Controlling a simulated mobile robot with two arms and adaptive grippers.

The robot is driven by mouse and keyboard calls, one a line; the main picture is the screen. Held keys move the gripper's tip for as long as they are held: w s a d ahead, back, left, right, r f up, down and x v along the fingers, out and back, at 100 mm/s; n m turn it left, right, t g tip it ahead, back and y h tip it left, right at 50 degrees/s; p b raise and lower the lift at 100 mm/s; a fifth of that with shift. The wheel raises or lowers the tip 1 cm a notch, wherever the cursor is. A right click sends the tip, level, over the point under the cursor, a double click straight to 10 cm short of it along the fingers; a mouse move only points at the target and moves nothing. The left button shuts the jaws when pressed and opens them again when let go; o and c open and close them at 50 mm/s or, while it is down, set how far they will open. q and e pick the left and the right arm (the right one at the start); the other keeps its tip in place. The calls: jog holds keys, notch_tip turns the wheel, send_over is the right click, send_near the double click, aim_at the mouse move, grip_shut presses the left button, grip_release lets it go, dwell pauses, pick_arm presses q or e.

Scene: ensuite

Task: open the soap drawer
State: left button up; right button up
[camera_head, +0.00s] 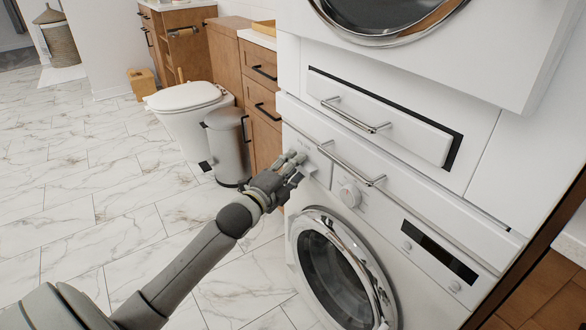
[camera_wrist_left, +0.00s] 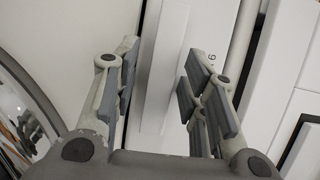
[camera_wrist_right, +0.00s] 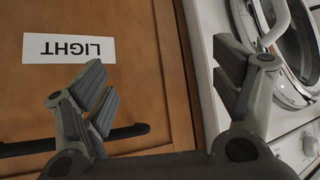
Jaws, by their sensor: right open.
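The white washing machine (camera_head: 408,215) has its soap drawer (camera_head: 318,158) at the upper left of its front, left of the round dial (camera_head: 349,194). My left gripper (camera_head: 295,167) is at the soap drawer's left side and hides part of it. In the left wrist view my left gripper (camera_wrist_left: 160,85) is open, with a white panel edge (camera_wrist_left: 165,70) between its fingers. I cannot tell whether they touch it. My right gripper (camera_wrist_right: 165,85) is open and empty, in front of a wooden door (camera_wrist_right: 130,30) labelled LIGHT; it is not in the head view.
Above the washer is a white drawer front with a metal handle (camera_head: 356,116); another metal bar handle (camera_head: 350,166) is just above the dial. The round washer door (camera_head: 338,275) is below. A bin (camera_head: 228,145) and toilet (camera_head: 190,105) stand left. The marble floor (camera_head: 80,190) is open.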

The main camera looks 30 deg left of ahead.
pick_arm(q)
jog(key=shift+f, duration=0.1)
grip_shut()
dwell(0.3)
